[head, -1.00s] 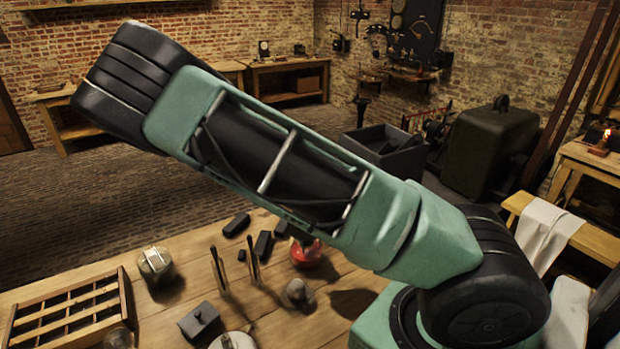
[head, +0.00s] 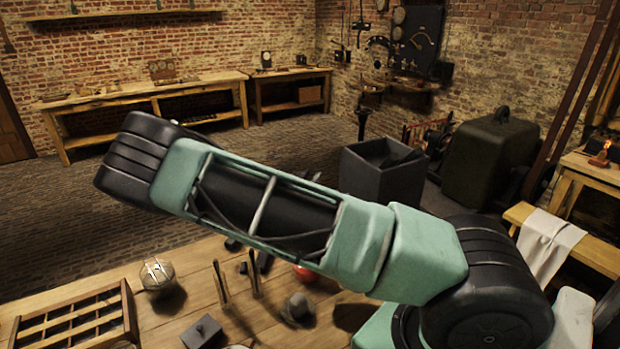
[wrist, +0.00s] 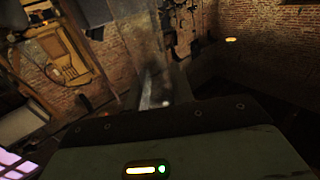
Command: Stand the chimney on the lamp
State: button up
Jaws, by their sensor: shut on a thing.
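My gripper (wrist: 165,92) shows in the wrist view beyond its dark housing, with its fingers close together on something pale and see-through. This looks like the glass chimney (wrist: 166,103), but it is dim and blurred, so its outline and tilt cannot be made out. In the head view my gripper is out of sight; my arm crosses the middle of the picture, raised above the table. A red rounded thing, likely the lamp (head: 305,273), stands on the table just under my arm, which hides its upper part.
The wooden table (head: 190,310) carries a glass jar (head: 157,275), a wooden divided rack (head: 75,322), two upright sticks (head: 221,286), a dark rounded thing (head: 297,309) and a small grey box (head: 202,332). A grey bin (head: 383,180) stands on the floor behind.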

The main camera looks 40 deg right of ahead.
jog(key=o, duration=1)
